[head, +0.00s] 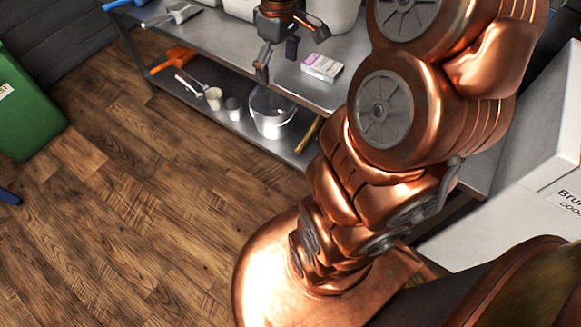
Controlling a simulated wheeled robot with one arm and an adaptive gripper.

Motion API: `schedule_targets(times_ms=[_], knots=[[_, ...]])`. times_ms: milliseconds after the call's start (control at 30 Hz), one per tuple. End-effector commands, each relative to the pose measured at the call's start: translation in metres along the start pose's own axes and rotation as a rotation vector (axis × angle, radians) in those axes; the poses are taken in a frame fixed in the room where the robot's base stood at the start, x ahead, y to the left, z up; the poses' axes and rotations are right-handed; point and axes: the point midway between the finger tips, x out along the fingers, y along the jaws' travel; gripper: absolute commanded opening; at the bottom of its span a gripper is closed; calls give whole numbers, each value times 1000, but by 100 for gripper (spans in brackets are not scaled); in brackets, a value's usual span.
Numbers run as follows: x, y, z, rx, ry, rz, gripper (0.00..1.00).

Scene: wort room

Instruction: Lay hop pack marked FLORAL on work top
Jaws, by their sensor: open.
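My gripper (292,54) is open, above the steel work top (225,35) near its front edge. Its fingers are spread and I see nothing held between them. A small white pack with a purple-pink label (322,67) lies on the work top just right of the gripper, apart from it as far as I can tell. The print on the pack is too small to read, so I cannot tell whether it says FLORAL. My arm covers the right part of the work top.
Pale containers (338,14) stand behind the gripper. A grey scoop (180,12) lies at the work top's left. The lower shelf holds an orange tool (172,58), small cups (214,98) and a steel pot (271,112). A green bin (30,105) stands left, a white box (510,205) right.

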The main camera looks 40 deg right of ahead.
Motion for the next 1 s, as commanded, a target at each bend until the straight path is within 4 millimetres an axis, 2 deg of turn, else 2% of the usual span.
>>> schedule_targets(times_ms=[33, 100, 167, 200, 300, 400, 500, 600, 733, 1000], knots=[[6, -29, 8, -1, -31, -7, 95], [13, -64, 23, 23, -73, -11, 95], [21, -90, 38, 50, -111, -13, 95], [26, -107, 51, 71, -137, -12, 95], [40, -140, 84, 132, -199, -4, 95], [51, -164, 114, 199, -249, 8, 95], [59, -178, 137, 253, -280, 19, 95], [65, -185, 153, 290, -304, 27, 95], [67, -188, 159, 309, -312, 30, 95], [66, -188, 158, 310, -309, 27, 95]])
